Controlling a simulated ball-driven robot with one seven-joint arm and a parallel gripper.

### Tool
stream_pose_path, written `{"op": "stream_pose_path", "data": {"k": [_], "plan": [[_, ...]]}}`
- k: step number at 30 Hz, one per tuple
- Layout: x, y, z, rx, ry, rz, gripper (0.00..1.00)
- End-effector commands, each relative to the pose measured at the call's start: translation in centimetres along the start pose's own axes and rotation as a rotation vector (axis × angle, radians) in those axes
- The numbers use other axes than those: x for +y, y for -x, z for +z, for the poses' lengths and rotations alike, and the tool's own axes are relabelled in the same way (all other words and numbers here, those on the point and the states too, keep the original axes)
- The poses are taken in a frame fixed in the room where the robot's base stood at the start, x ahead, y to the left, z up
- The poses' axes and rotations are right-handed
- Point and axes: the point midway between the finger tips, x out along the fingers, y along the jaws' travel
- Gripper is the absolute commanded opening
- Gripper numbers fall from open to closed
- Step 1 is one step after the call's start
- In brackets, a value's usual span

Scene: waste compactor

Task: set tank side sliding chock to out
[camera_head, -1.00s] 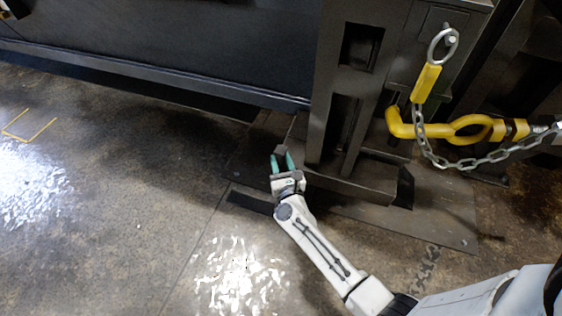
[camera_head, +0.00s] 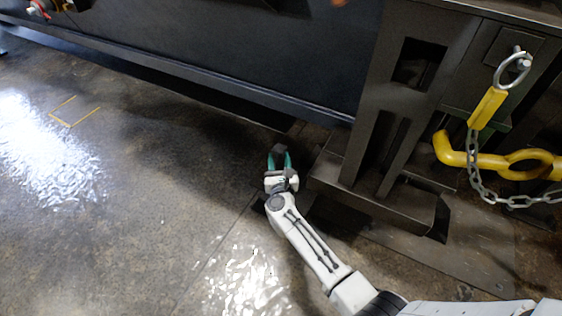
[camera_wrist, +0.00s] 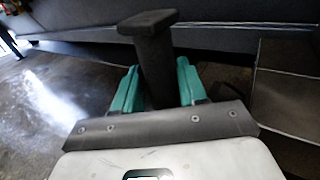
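The dark post with a wide flat cap (camera_wrist: 150,48) looks like the sliding chock's handle; it stands slightly tilted between my gripper's green fingers in the wrist view. My gripper (camera_wrist: 155,88) has one finger close on each side of this post. In the head view my gripper (camera_head: 279,160) is low by the floor, left of the machine's column foot, with the dark handle (camera_head: 278,150) between its fingertips. The fingers appear shut on it, though the exact contact is partly hidden. The chock's lower part is hidden.
The dark steel column (camera_head: 385,110) with its foot stands right of my gripper. A yellow hook (camera_head: 455,157) and a chain (camera_head: 474,180) hang farther right. A long dark container wall (camera_head: 220,50) runs behind. The floor (camera_head: 120,190) to the left is clear.

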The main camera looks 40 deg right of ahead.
Motion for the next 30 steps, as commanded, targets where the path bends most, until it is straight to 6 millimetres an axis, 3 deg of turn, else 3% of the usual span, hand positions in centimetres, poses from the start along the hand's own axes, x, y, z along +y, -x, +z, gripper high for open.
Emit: {"op": "stream_pose_path", "data": {"k": [5,14,30], "plan": [[0.3,-0.1,0.2,-0.004,-0.002,0.006,0.55],[0.1,0.3,0.2,-0.003,0.0,0.002,0.55],[0.3,9.1,0.2,-0.002,-0.001,0.005,0.55]]}}
